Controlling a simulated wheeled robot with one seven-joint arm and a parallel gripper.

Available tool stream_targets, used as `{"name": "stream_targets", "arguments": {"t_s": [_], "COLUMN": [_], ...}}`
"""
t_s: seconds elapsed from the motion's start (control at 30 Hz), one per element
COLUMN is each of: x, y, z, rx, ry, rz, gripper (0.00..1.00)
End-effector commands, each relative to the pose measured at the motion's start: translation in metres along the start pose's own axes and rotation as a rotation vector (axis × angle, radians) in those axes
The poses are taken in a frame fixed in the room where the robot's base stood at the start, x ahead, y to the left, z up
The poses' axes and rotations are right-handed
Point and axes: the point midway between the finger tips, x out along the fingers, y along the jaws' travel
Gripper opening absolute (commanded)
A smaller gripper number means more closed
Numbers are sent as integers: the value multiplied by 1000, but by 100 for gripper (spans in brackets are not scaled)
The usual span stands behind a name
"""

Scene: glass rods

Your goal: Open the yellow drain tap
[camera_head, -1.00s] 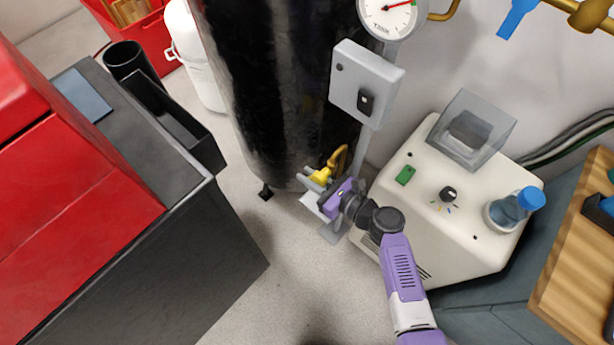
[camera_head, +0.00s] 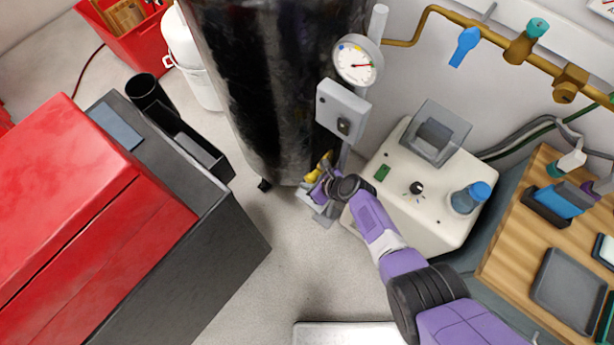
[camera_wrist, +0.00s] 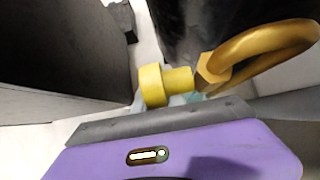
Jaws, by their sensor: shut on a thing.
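The yellow drain tap (camera_head: 320,170) sits low on the front of the black tank (camera_head: 270,110), beside a curved brass pipe. In the wrist view, the yellow tap (camera_wrist: 154,85) is a short round piece joined to the brass pipe (camera_wrist: 262,48). My gripper (camera_head: 317,187) is at the tap, its purple body just below and right of it in the head view. It is shut on the tap. In the wrist view my purple gripper body and a grey edge fill the bottom, and hide the exact contact.
A cream machine (camera_head: 410,190) with a knob stands close to the right of my arm. A grey box with a dial (camera_head: 343,110) hangs above the tap. A dark cabinet with a red top (camera_head: 75,205) stands at left. Clear floor lies between.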

Motion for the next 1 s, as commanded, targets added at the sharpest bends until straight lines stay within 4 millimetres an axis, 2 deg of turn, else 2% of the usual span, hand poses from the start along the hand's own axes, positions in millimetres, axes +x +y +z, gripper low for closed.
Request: {"name": "stream_targets", "arguments": {"t_s": [0.33,0.9,0.93,0.97,1.0], "x": [-3,-3,-3,-3,-3], "y": [2,2,2,2,2], "z": [-8,-15,-15,-15,-14], "rx": [1,3,3,4,4], "ry": [96,117,117,117,116], "rz": [2,2,2,2,2], "gripper": [0,0,19,25,25]}}
